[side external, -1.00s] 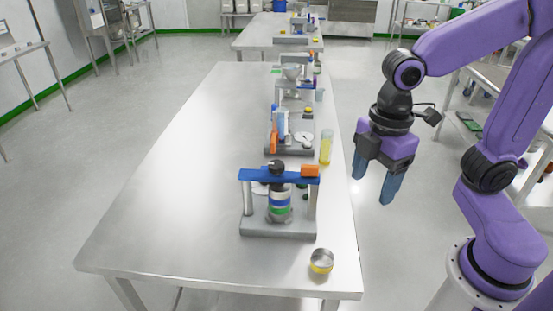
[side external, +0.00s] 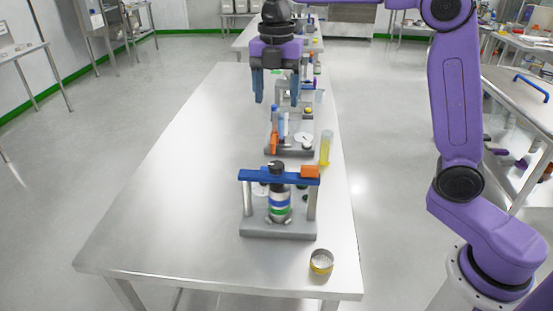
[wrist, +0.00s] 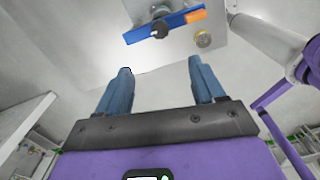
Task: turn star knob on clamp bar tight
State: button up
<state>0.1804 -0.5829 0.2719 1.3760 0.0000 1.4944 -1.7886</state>
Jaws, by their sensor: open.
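The black star knob (side external: 277,166) sits on top of the blue clamp bar (side external: 256,176), which spans two grey posts above a grey base (side external: 262,229). A dark bottle with white, blue and green bands (side external: 279,204) stands under the bar. In the wrist view the knob (wrist: 159,29) and bar (wrist: 183,18) show at the top, beyond the fingertips. My gripper (side external: 272,100) is open and empty, pointing down, high over the table and farther back than the clamp. Its blue fingers (wrist: 159,80) are well apart and touch nothing.
An orange block (side external: 311,172) sits on the bar's right end. A small round tin (side external: 321,262) is at the front right. A yellow cylinder (side external: 325,148) and a rack with coloured items (side external: 290,152) stand behind the clamp. The table's left half (side external: 170,190) is clear.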

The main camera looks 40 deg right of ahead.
aim_at(277, 164)
notch_tip(277, 164, down, 17)
jog(key=shift+f, duration=0.15)
dwell(0.5)
jog(key=c, duration=1.1)
jog(key=shift+o, duration=0.2)
